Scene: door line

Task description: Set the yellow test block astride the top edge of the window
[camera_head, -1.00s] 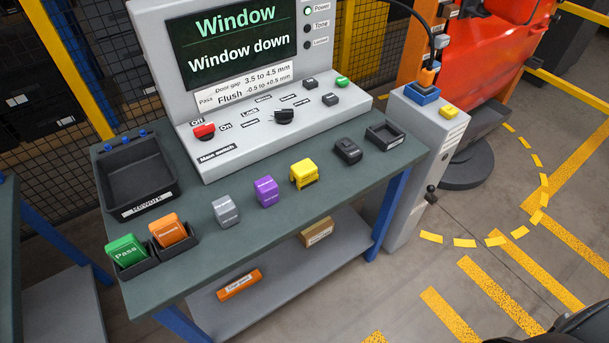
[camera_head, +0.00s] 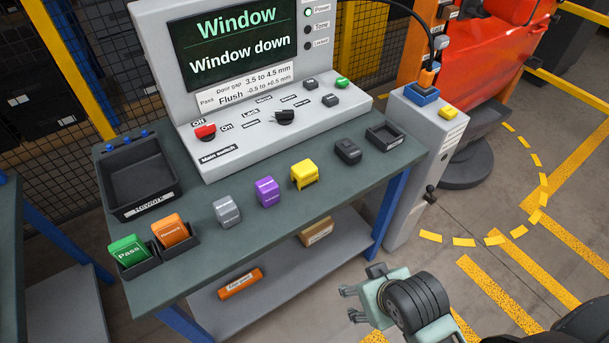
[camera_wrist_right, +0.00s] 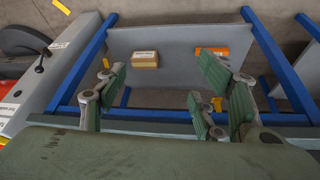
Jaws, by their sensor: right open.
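The yellow test block (camera_head: 304,174) stands on the green-topped bench (camera_head: 290,222), right of a purple block (camera_head: 266,191) and a grey block (camera_head: 227,210). My right gripper (camera_head: 359,290) is low in front of the bench, apart from the block, open and empty. Its spread fingers (camera_wrist_right: 165,100) also show in the right wrist view, with the bench's lower shelf beyond them. The window's top edge cannot be made out; only part of an orange-red door or body panel (camera_head: 480,65) shows at top right. The left gripper does not show.
A console (camera_head: 330,110) reading "Window down" stands at the back of the bench. Black trays (camera_head: 140,180) sit at left, and a dark device (camera_head: 348,151) and small tray (camera_head: 386,136) at right. A grey pedestal (camera_head: 425,150) stands beside the bench. Open floor lies at lower right.

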